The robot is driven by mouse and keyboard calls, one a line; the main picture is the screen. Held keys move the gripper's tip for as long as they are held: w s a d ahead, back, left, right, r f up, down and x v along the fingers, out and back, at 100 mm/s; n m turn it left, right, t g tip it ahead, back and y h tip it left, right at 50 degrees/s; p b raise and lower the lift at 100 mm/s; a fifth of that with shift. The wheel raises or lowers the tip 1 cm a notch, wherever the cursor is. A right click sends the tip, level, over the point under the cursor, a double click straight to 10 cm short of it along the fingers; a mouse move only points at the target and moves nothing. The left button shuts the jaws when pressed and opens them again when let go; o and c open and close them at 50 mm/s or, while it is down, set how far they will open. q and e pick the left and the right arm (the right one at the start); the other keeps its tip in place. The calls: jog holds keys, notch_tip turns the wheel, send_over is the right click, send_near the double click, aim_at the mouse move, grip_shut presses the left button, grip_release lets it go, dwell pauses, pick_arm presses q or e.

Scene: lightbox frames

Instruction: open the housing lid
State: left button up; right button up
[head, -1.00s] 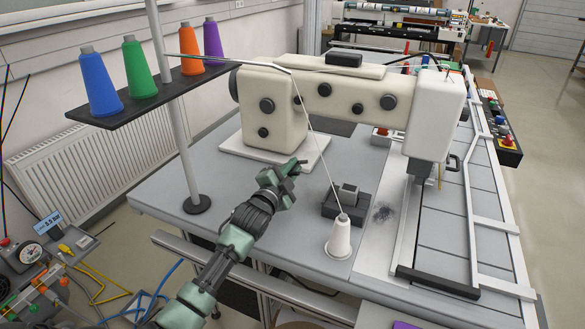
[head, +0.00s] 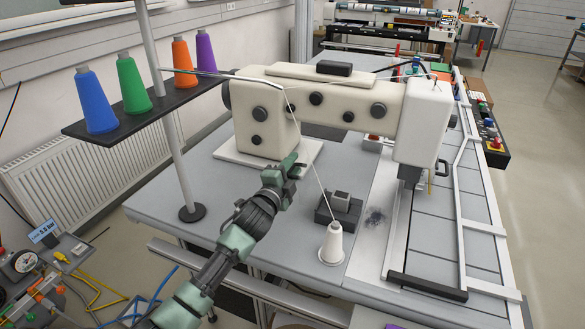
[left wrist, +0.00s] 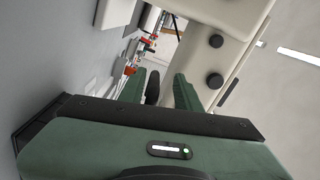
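The white housing (head: 423,125) hangs at the right end of the cream sewing machine's arm (head: 325,100). Its cover looks shut, with a small dark handle (head: 442,167) at the lower right; I cannot make out a lid seam. My left gripper (head: 292,163) is in front of the machine's column, well to the left of the housing. In the left wrist view its two green fingers (left wrist: 158,90) stand apart. A dark rounded shape shows between them, but nothing is visibly gripped. My right gripper is not in view.
A thread stand (head: 171,140) with several coloured cones is at left. A white thread cone (head: 332,245) and a dark block (head: 339,208) stand on the grey table (head: 225,225). A thread slants down to the cone beside my left gripper. A pale rail frame (head: 465,225) runs along the right.

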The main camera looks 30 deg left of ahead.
pick_arm(q)
jog(key=shift+f, duration=0.1)
jog(key=shift+s, duration=0.35)
jog(key=s+b, duration=0.1)
jog(key=s, duration=0.6)
jog(key=shift+d+b, duration=0.15)
jog(key=shift+b, duration=0.15)
jog(key=shift+s, duration=0.15)
jog(key=s+p, duration=0.2)
jog(key=s, duration=0.7)
jog(key=shift+d, duration=0.2)
